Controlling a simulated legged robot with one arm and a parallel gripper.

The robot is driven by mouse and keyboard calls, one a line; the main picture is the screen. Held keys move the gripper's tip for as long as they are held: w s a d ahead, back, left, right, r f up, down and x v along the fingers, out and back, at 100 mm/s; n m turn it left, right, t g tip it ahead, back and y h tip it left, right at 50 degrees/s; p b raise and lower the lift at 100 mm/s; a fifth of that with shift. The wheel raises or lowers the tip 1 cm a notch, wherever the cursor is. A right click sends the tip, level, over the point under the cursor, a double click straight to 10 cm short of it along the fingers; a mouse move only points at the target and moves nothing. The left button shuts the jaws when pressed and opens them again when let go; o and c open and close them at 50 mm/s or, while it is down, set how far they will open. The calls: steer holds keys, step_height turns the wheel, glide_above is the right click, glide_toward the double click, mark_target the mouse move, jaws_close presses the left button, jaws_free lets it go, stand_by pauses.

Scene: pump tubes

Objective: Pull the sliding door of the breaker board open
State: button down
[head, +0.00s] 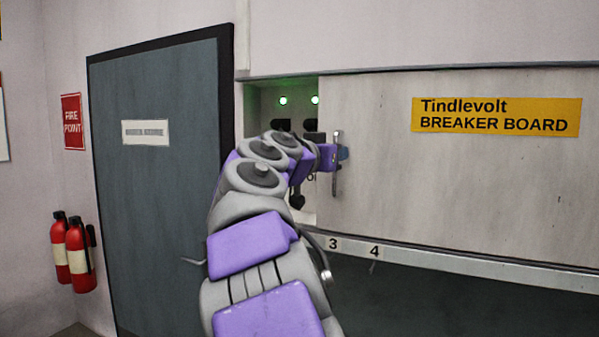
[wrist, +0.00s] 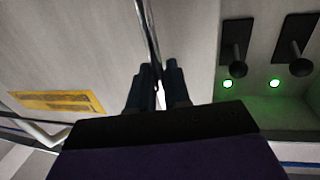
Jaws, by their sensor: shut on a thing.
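The sliding door (head: 380,150) of the breaker board is a pale grey panel with a yellow "Tindlevolt BREAKER BOARD" label (head: 496,116). It stands partly open, with a gap at its left side. A vertical metal handle (head: 338,178) is near the door's left edge. My gripper (head: 340,153) is at this handle and shut on it. In the wrist view, the dark fingers of my gripper (wrist: 157,85) close around the thin handle bar (wrist: 148,30). My arm hides part of the opening.
In the opening are dark breaker levers (wrist: 236,55) and lit green lamps (head: 283,100). A rail with numbers 3 and 4 (head: 352,247) runs below the door. A grey room door (head: 155,200) and red fire extinguishers (head: 78,255) stand to the left.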

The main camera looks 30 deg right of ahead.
steer(key=b, duration=0.6)
glide_toward(471, 159)
steer(key=x, duration=0.5)
steer(key=shift+r, duration=0.25)
steer(key=c, duration=1.4)
jaws_free()
steer(key=shift+w, duration=0.1)
steer(key=shift+o, duration=0.5)
steer(key=shift+w+d+f, duration=0.1)
steer(key=shift+w+d, duration=0.05)
steer(key=shift+d, duration=0.1)
steer(key=shift+o, duration=0.2)
steer(key=shift+d+f, duration=0.1)
steer(key=shift+d, duration=0.15)
